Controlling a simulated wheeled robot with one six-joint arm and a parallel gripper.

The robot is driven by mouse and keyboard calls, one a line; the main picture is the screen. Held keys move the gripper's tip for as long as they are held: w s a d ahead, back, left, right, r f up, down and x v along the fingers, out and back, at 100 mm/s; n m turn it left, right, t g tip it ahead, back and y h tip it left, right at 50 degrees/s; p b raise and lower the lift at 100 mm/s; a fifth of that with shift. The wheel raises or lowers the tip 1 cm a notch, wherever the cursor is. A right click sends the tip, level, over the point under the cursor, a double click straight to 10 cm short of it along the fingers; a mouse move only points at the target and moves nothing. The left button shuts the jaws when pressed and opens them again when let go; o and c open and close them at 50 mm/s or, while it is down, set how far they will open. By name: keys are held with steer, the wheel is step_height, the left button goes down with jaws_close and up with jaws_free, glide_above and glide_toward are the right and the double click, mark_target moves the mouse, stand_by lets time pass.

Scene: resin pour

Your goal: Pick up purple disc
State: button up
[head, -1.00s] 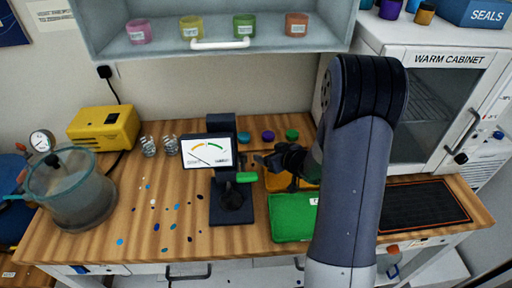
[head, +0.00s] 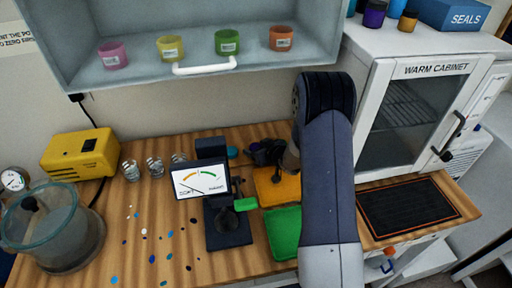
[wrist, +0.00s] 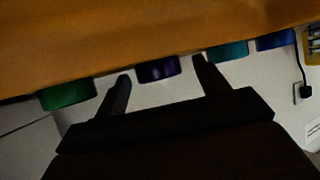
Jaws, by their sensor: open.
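In the wrist view the purple disc (wrist: 158,69) stands on the wooden bench, which fills the top of the picture. My gripper (wrist: 161,67) is open, with one finger to each side of the purple disc in that view. I cannot tell whether the fingers touch it or how far off it is.
A green disc (wrist: 67,94) stands left of the purple one in the wrist view, a teal disc (wrist: 228,50) and a blue disc (wrist: 275,41) right. In the head view a dial stand (head: 227,222), orange mat (head: 277,190) and green mat (head: 284,232) lie nearer.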

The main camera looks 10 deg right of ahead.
steer(key=c, duration=1.1)
